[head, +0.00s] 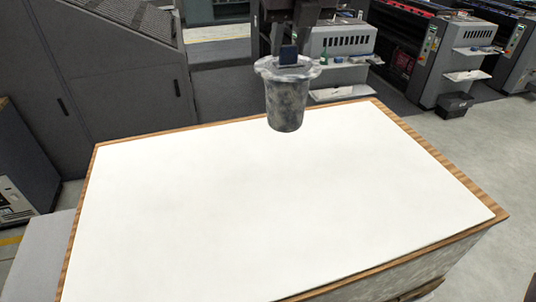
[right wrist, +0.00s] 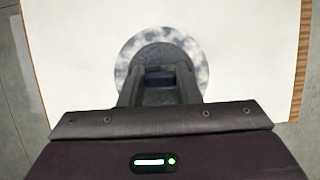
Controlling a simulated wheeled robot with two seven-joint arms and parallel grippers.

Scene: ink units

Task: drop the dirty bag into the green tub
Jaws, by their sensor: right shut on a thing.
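The dirty bag (head: 287,104) is a grey, stained, cup-shaped bag with a pale mottled flared rim. It hangs upright at the far edge of the white-topped stack in the head view. My right gripper (head: 288,54) comes down from above and is shut on the bag's top. In the right wrist view the two fingers (right wrist: 160,76) meet over the middle of the round bag (right wrist: 194,52), with white surface around it. I cannot tell how high the bag's bottom is above that surface. My left gripper and a green tub are not in view.
A broad white sheet (head: 270,210) with a wooden edge (head: 455,185) fills the foreground and is bare. A large grey machine (head: 110,75) stands at the left. Grey printing units (head: 440,60) stand at the back right. Grey floor (head: 505,140) is free at the right.

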